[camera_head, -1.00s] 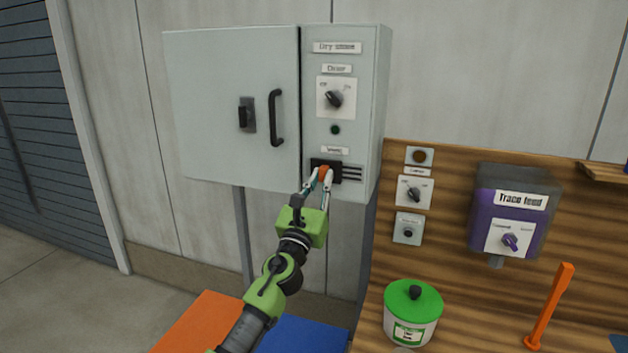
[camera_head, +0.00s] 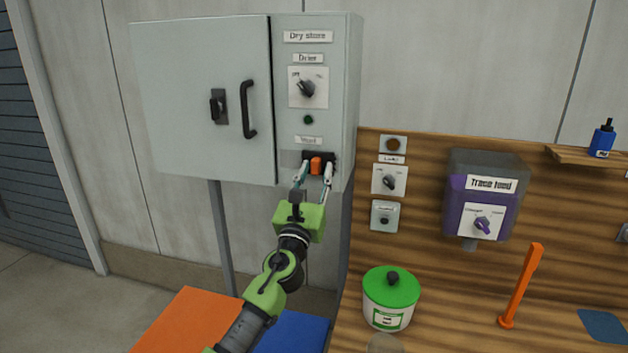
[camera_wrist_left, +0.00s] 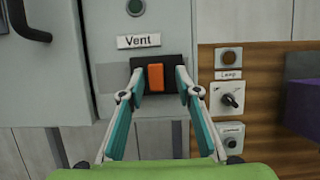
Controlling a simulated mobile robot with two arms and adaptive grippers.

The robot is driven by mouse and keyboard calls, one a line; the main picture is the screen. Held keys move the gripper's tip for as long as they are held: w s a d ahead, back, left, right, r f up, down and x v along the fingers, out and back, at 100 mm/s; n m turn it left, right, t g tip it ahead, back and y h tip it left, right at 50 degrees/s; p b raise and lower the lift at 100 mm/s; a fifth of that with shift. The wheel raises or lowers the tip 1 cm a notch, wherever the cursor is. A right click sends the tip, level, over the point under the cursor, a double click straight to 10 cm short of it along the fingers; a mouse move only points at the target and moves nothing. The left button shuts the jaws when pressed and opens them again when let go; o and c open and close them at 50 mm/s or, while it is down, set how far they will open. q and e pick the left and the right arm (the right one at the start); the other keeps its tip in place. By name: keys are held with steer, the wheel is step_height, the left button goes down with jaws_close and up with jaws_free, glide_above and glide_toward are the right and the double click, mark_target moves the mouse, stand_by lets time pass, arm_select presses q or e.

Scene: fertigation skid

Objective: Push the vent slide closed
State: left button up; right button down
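The vent slide is a black plate (camera_head: 329,158) with an orange knob (camera_head: 315,166), under the "Vent" label on the grey dry store cabinet. The plate covers the place of the vent slots, and no slots show. It also appears in the left wrist view as a black plate (camera_wrist_left: 171,62) with the orange knob (camera_wrist_left: 156,77). My left gripper (camera_head: 316,169) is open, with one fingertip on each side of the knob. In the left wrist view, gaps show between the knob and both fingertips (camera_wrist_left: 160,78). My right gripper is not in view.
The cabinet door (camera_head: 200,95) with its black handle (camera_head: 248,109) is left of the vent. The lamp switch (camera_head: 389,181), purple trace feed box (camera_head: 473,210), green-lidded tub (camera_head: 391,297) and orange lever (camera_head: 520,286) are to the right.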

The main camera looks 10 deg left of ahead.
arm_select(q)
steer(key=v, duration=1.2)
steer(key=shift+d, duration=0.1)
